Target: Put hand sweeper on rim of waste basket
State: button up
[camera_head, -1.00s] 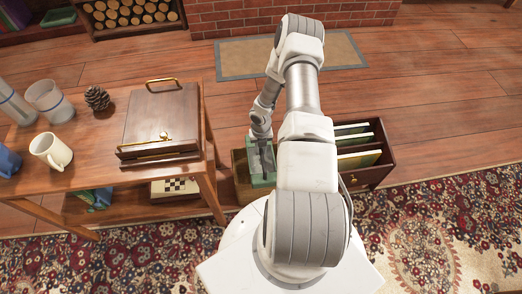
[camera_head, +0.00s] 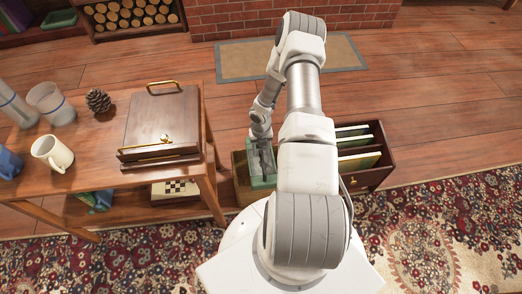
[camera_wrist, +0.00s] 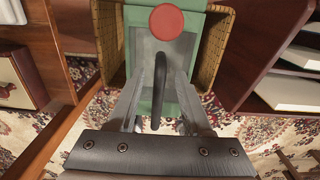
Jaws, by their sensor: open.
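The hand sweeper, which I take to be the green body (camera_wrist: 196,16) with a grey panel, red disc and dark curved handle (camera_wrist: 163,92), lies across the woven waste basket (camera_wrist: 106,42) in the wrist view. Basket wall shows on both sides of it. My gripper (camera_wrist: 171,72) is open, its two fingers on either side of the handle. I cannot tell whether they touch it. In the head view my gripper (camera_head: 263,146) points down at the green sweeper (camera_head: 262,178) over the basket (camera_head: 240,176), partly hidden by my arm.
A wooden table (camera_head: 100,182) stands left, carrying a wooden box (camera_head: 160,118), cream mug (camera_head: 52,150), pine cone (camera_head: 98,100) and cups. A dark shelf unit (camera_head: 375,172) with books stands right, close to the basket. A patterned rug (camera_head: 120,265) lies in front.

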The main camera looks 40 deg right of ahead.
jog(key=w+r+m+h+p, duration=0.25)
jog(key=r+m, duration=0.35)
jog(key=r, duration=2.1)
jog(key=s+a+r+m+t, duration=0.15)
jog(key=r+m, duration=0.25)
jog(key=r, duration=0.5)
jog(key=a+r+m, duration=0.3)
jog(key=r+m, duration=0.2)
jog(key=r, duration=0.3)
jog(key=s+a+r+m+t+y, duration=0.2)
jog(key=s+a+r+m+t, duration=0.2)
jog(key=s+a+r+m, duration=1.1)
jog(key=s+r, duration=0.1)
jog(key=s, duration=0.1)
jog(key=shift+s+a+r+m+p, duration=0.2)
jog(key=shift+s+a+m+p, duration=0.1)
jog(key=shift+s+m, duration=0.1)
jog(key=shift+y, duration=0.25)
